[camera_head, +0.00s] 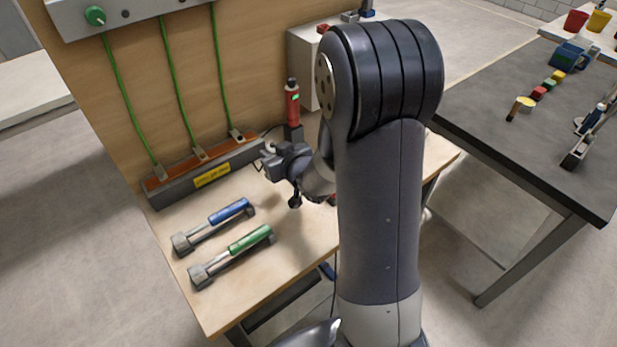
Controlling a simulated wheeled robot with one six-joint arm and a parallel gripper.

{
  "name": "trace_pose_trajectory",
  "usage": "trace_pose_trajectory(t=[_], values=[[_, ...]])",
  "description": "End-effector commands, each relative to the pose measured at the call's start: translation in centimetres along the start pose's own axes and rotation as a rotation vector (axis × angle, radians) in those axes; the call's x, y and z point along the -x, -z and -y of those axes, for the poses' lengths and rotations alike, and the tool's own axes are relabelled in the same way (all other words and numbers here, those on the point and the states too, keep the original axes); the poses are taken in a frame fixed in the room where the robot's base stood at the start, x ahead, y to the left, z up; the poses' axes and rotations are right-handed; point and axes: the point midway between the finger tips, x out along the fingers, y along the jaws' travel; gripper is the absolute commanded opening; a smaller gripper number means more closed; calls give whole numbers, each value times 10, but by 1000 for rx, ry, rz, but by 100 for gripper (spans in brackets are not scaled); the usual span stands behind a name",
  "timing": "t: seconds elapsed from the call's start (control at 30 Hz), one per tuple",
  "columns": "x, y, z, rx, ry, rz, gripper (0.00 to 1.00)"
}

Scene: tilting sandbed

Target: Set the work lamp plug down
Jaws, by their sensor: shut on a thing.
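My gripper (268,164) is over the back part of the wooden bench, in front of the grey box with the yellow label. It is shut on the work lamp plug, which is too small and dark to tell apart from the fingers. A thin dark cable shows close to the fingertips. My own arm hides the right part of the bench and part of what lies under the wrist. A small dark item (294,202) shows just below the wrist; I cannot tell what it is.
A red bottle (292,102) stands behind my gripper. Green cords run down to the grey box (205,172). A dark table (490,110) stands at right.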

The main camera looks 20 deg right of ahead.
Motion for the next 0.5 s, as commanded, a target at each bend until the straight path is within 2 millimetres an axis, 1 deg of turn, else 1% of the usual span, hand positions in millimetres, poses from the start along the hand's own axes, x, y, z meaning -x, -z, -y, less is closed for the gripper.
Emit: trace_pose_trajectory(t=[0.03, 0.1, 0.43, 0.5], values=[[-3, -3, -3, 11, 12, -6, 0], [-4, -1, -6, 22, 30, -5, 0], [1, 6, -20, 45, 65, 6, 0], [0, 5, -21, 46, 66, 8, 0]])
